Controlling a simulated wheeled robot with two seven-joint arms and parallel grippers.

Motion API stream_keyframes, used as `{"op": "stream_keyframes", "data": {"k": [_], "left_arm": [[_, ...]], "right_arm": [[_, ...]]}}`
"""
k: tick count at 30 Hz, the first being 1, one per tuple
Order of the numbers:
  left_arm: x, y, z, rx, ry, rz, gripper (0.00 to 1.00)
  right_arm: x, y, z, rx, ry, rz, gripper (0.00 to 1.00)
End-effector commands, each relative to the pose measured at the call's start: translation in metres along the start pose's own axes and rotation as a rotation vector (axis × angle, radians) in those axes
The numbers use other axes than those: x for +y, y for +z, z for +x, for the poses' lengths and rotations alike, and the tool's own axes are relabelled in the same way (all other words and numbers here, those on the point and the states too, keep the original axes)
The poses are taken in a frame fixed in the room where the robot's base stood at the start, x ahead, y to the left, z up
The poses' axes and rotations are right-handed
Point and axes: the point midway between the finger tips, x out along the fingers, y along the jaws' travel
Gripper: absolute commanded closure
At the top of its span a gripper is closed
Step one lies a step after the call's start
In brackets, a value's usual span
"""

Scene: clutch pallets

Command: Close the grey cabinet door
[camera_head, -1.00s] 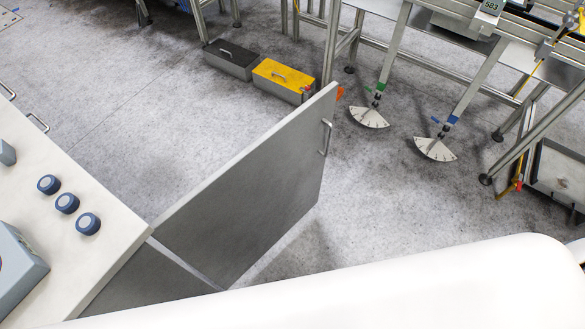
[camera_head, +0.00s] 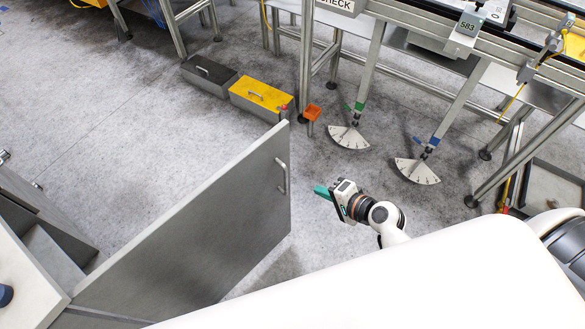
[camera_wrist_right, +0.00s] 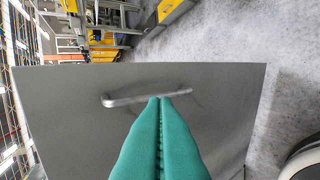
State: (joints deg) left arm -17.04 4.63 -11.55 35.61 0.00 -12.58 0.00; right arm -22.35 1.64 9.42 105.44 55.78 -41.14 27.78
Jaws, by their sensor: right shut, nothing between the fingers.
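The grey cabinet door (camera_head: 215,215) stands swung open from the cabinet (camera_head: 45,265) at the lower left in the head view. Its handle (camera_head: 283,177) is near the door's free upper edge. My right gripper (camera_head: 320,191) has green fingers, is shut and empty, and is to the right of the handle, apart from it in the head view. In the right wrist view the fingers (camera_wrist_right: 160,100) point at the door face (camera_wrist_right: 60,120), with their tips over the lower edge of the handle (camera_wrist_right: 145,97). I cannot tell whether they touch. My left gripper is not in view.
A yellow-lidded box (camera_head: 262,96) and a dark-lidded box (camera_head: 208,74) lie on the floor beyond the door. Metal workbench legs and two white dial plates (camera_head: 348,137) (camera_head: 417,171) stand at the right. The floor left of the door is open.

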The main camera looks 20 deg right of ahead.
Motion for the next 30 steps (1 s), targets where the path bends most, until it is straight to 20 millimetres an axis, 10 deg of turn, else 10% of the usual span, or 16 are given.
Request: {"op": "stream_keyframes", "data": {"k": [15, 30], "left_arm": [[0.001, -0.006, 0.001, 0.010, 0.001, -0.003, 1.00], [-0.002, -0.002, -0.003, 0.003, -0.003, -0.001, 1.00]], "right_arm": [[0.005, 0.000, 0.101, 0.000, 0.001, -0.001, 1.00], [0.019, 0.000, 0.128, -0.002, -0.003, -0.004, 1.00]]}}
